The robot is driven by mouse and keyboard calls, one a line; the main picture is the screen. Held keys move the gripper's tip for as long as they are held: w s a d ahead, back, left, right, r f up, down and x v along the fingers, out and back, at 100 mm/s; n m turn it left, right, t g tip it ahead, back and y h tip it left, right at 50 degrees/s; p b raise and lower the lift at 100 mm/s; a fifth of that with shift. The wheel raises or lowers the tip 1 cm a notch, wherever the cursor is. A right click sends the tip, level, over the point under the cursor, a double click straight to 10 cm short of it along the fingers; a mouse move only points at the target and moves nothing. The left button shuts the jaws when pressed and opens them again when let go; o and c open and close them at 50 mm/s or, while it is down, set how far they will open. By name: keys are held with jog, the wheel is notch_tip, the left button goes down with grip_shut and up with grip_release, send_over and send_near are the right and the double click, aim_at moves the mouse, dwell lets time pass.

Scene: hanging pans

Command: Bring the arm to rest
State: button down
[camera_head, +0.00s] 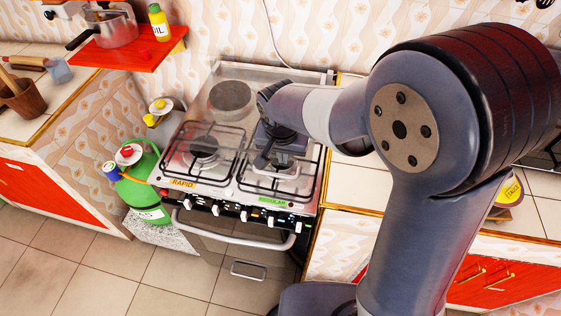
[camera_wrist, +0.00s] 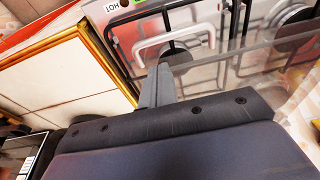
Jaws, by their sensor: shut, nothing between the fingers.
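My arm reaches in from the right in the head view, bent at a large joint. My gripper (camera_head: 262,160) is over the right part of the gas stove (camera_head: 207,185), pointing down toward a burner grate. It is shut and holds nothing. I cannot tell whether its tips touch the grate. In the wrist view my gripper (camera_wrist: 157,84) shows as closed grey fingers, with the stove grates (camera_wrist: 228,38) beyond them. The arm hides part of the stove and the counter to its right.
A red shelf (camera_head: 128,55) at upper left holds a pot (camera_head: 112,28) and a yellow bottle (camera_head: 159,22). A green gas cylinder (camera_head: 140,180) stands left of the stove. A tiled counter (camera_head: 350,188) adjoins it on the right. The floor (camera_head: 110,285) in front is clear.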

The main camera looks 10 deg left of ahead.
aim_at(283, 175)
jog(key=v, duration=0.8)
jog(key=shift+r, duration=0.2)
jog(key=x, duration=0.8)
jog(key=b+x, duration=0.1)
jog(key=x, duration=0.3)
jog(key=shift+s+f, duration=0.25)
jog(key=shift+s, duration=0.1)
jog(key=shift+s+f+b, duration=0.15)
jog(key=shift+f+b, duration=0.35)
jog(key=shift+f, duration=0.25)
jog(key=shift+s+d+r, duration=0.1)
